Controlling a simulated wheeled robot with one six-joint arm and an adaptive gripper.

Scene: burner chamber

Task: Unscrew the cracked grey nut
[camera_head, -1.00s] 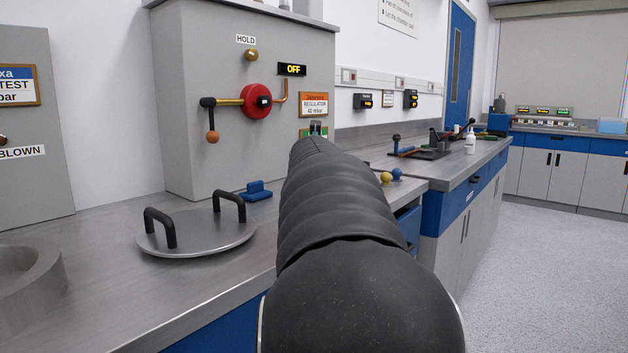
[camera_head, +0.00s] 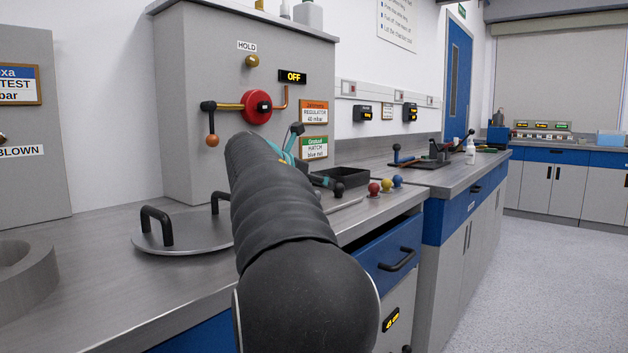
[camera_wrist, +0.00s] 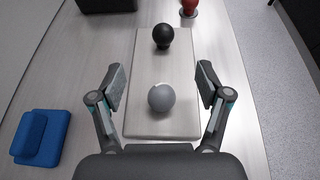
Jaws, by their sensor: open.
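In the wrist view a round grey knob-like piece (camera_wrist: 161,98) with a small pale mark on its upper left sits on a light plate (camera_wrist: 184,62). I take it for the grey nut; a crack is not clear at this size. My gripper (camera_wrist: 160,78) is open, with one finger to each side of the grey piece and apart from it. A black ball (camera_wrist: 163,36) stands farther up the same plate. In the head view my gripper (camera_head: 297,155) is at the end of my arm, which hides the grey piece.
A dark tray (camera_head: 350,186) lies behind the plate. Red (camera_head: 374,188), yellow (camera_head: 386,183) and blue (camera_head: 398,180) knobs stand to the right near the bench edge. A round lid with black handles (camera_head: 180,238) lies left. A blue block (camera_wrist: 41,136) shows left in the wrist view.

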